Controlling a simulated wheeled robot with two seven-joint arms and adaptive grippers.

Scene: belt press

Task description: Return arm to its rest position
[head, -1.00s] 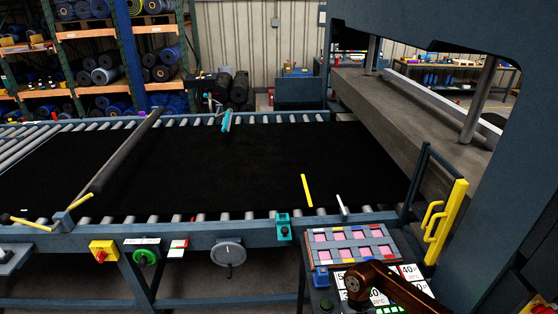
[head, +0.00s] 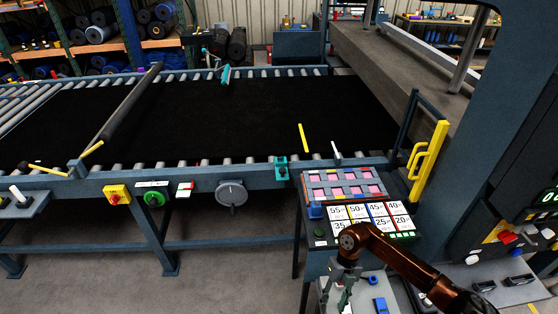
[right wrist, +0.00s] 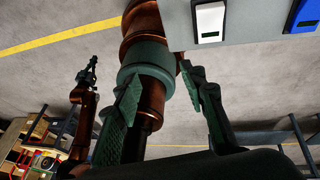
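My right arm is copper coloured and reaches in from the lower right in the head view. My right gripper (head: 343,296) hangs down in front of the control stand, above a small grey surface. In the right wrist view, the two green fingers of this gripper (right wrist: 165,95) stand apart with no object held between them. A copper cylinder with a green collar shows behind them and looks like part of my own body. My left gripper (right wrist: 92,70) shows small and dark at the left of the right wrist view; its finger state is unclear. It is not in the head view.
The control stand carries number cards (head: 370,212) and a tray with pink compartments (head: 345,172). A yellow handle (head: 428,165) stands right of it. The black belt (head: 230,118) lies on the roller bed beyond. A blue item (head: 379,304) lies beside my right gripper.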

